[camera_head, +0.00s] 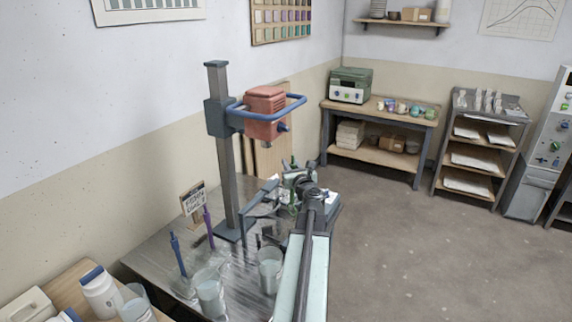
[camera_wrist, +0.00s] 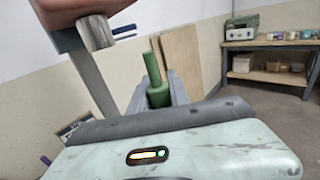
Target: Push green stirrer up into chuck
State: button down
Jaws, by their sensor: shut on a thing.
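The green stirrer (camera_wrist: 151,70) stands upright between the jaws of my gripper (camera_wrist: 160,92) in the wrist view. My gripper is shut on its thick lower part, and its thinner top sticks up above the jaws. In the head view my gripper (camera_head: 292,182) is over the metal table, below and a little right of the red mixer head (camera_head: 265,105). The chuck (camera_wrist: 97,32) shows as a grey cylinder under the mixer head, up and left of the stirrer's top and apart from it.
The grey column (camera_head: 226,150) carries the mixer head and its blue handle bar. Clear buckets (camera_head: 209,292) stand at the table's front. A blue stirrer (camera_head: 178,255) and a purple stirrer (camera_head: 208,228) stand upright at left. A small sign (camera_head: 193,198) stands behind them.

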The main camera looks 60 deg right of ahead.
jog(key=w, duration=1)
jog(key=shift+w, duration=0.35)
jog(key=shift+s, duration=0.1)
dwell(0.6)
jog(key=shift+r+p, duration=1.7)
dwell(3.0)
jog(key=c, duration=1.1)
grip_release()
jog(key=shift+c, duration=0.2)
jog(key=v, duration=0.8)
